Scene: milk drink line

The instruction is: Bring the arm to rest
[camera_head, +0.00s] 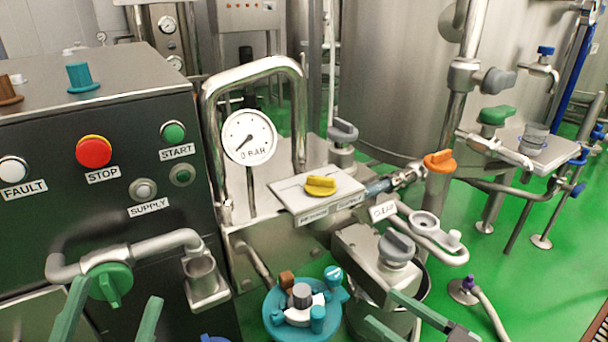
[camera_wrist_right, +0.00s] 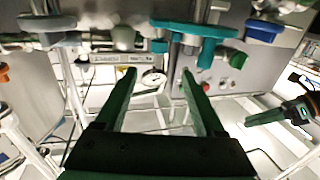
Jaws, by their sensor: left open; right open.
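My left gripper (camera_head: 116,292) comes in at the bottom left of the head view. Its two green fingers are apart, in front of the green valve handle (camera_head: 109,284), with nothing between them that I can tell is held. Whether they touch the handle is unclear. My right gripper (camera_head: 380,307) is at the bottom centre right, its green fingers apart and empty, near the steel housing with a grey knob (camera_head: 397,248). In the right wrist view, the right gripper (camera_wrist_right: 158,72) has open fingers with the gauge and panel beyond, blurred.
A control cabinet (camera_head: 60,220) with a red stop button (camera_head: 94,151) fills the left. A pressure gauge (camera_head: 249,137) and bent steel pipe (camera_head: 253,70) stand centrally. A teal-topped vessel (camera_head: 273,310) lies between the grippers. Green floor (camera_head: 530,285) is mostly open at right.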

